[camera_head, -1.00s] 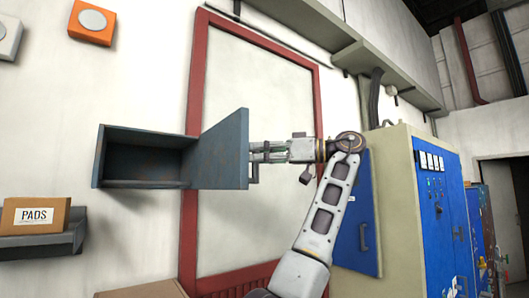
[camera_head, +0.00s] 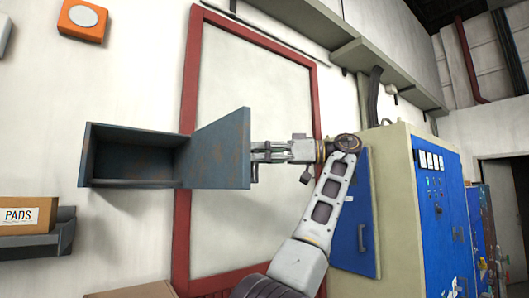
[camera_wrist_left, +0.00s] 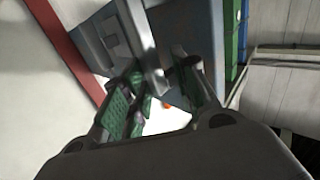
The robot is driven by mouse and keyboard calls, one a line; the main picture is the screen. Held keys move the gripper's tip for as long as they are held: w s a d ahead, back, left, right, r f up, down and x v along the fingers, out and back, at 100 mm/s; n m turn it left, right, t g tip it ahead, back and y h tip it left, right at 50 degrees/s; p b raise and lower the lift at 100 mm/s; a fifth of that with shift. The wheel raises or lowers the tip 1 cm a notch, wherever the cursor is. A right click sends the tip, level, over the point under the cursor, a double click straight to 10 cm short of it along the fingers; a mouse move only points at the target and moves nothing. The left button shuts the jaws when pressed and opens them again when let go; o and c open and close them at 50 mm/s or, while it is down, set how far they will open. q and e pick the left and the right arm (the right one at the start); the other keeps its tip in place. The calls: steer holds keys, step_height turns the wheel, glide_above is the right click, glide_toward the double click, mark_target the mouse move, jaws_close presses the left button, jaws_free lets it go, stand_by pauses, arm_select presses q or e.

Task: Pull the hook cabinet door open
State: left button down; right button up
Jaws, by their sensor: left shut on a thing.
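The hook cabinet (camera_head: 132,183) is a blue-grey wall box on the left in the head view. Its door (camera_head: 216,150) stands open, swung out to the right, and the dark inside shows no contents. My left gripper (camera_head: 262,152) is at the door's outer edge, shut on the door handle (camera_head: 254,173). The wrist view shows the green-padded fingers of my left gripper (camera_wrist_left: 163,98) on both sides of the grey handle bar (camera_wrist_left: 145,45); their exact contact is partly hidden. My right gripper is not in view.
A box marked PADS (camera_head: 27,214) sits on a small shelf (camera_head: 45,240) at the lower left. A red frame (camera_head: 187,90) is on the wall behind the door. A beige and blue electrical cabinet (camera_head: 398,200) stands close to my left arm on the right.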

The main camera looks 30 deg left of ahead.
arm_select(q)
steer(key=c, duration=1.5)
jaws_free()
steer(key=shift+w+a+f, duration=0.15)
steer(key=shift+a+f, duration=0.05)
steer(key=shift+a, duration=0.15)
steer(key=shift+c, duration=0.2)
steer(key=shift+o, duration=0.5)
steer(key=shift+a+f, duration=0.1)
steer(key=shift+a, duration=0.2)
steer(key=shift+d, duration=0.1)
